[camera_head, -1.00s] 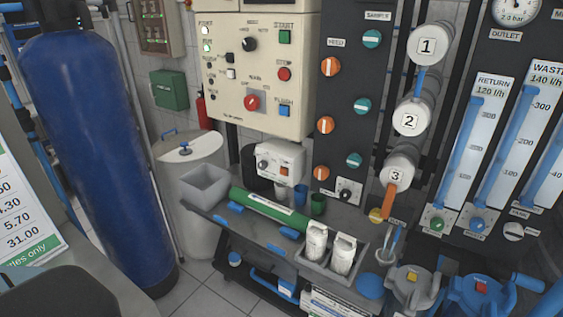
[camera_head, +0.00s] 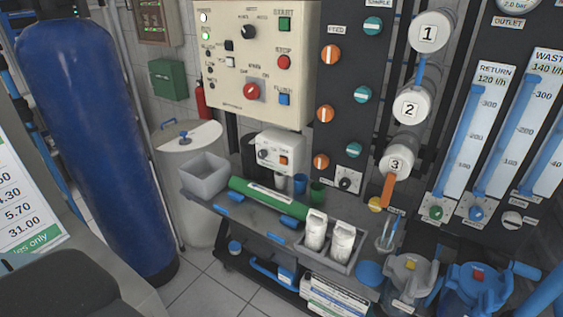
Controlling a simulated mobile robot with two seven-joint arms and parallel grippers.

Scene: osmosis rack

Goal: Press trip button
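The cream control panel (camera_head: 255,65) hangs on the wall at the upper middle. It carries a green START button (camera_head: 284,24), a red STOP button (camera_head: 283,62), a blue FLUSH button (camera_head: 284,99), a black selector knob (camera_head: 248,32) and a red rotary switch (camera_head: 251,91). Two small square buttons, one black (camera_head: 228,46) and one white (camera_head: 229,62), sit left of centre beside a column of lamps. The upper lamps are lit. The small labels are too blurred to tell which is the trip button. Neither gripper is in view.
A grey bench (camera_head: 262,232) with a grey bin (camera_head: 204,175), a green tube (camera_head: 268,198) and white bottles (camera_head: 341,243) stands below the panel. A large blue tank (camera_head: 95,150) stands at left. A dark valve board (camera_head: 341,100) adjoins the panel's right.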

